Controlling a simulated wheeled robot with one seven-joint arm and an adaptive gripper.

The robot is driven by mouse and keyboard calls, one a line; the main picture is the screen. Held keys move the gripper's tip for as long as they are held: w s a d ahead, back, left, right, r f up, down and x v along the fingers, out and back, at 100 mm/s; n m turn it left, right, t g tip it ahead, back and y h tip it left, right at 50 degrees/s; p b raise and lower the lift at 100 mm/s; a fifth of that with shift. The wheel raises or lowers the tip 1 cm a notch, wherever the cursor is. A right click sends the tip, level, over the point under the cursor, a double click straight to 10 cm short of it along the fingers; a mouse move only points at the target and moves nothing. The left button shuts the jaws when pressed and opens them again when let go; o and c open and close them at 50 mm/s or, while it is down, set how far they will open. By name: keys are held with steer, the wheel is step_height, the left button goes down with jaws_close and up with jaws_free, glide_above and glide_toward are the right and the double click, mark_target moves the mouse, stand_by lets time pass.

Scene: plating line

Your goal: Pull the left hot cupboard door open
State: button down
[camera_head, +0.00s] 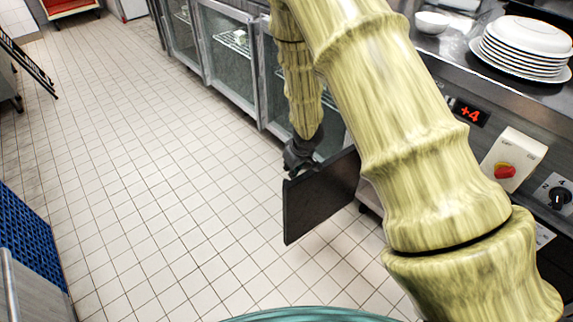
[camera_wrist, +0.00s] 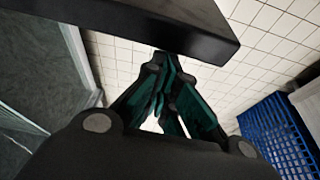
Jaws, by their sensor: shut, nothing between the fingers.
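The dark cupboard door (camera_head: 318,198) stands swung out from the counter front, its free edge out over the floor tiles. My arm hides its hinge side and most of the cupboard opening. My gripper (camera_head: 296,165) is at the door's upper edge, near the free corner. In the wrist view my gripper (camera_wrist: 168,95) has its fingers together with nothing between them. The door's dark edge (camera_wrist: 150,22) crosses the top of that view, close to the fingertips. I cannot tell whether they touch.
Glass-fronted cabinets (camera_head: 226,50) line the counter further back. A blue crate (camera_head: 28,235) stands at left. The tiled floor (camera_head: 150,150) between is clear.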

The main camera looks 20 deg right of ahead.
steer(key=shift+s, duration=0.3)
steer(key=shift+w, duration=0.1)
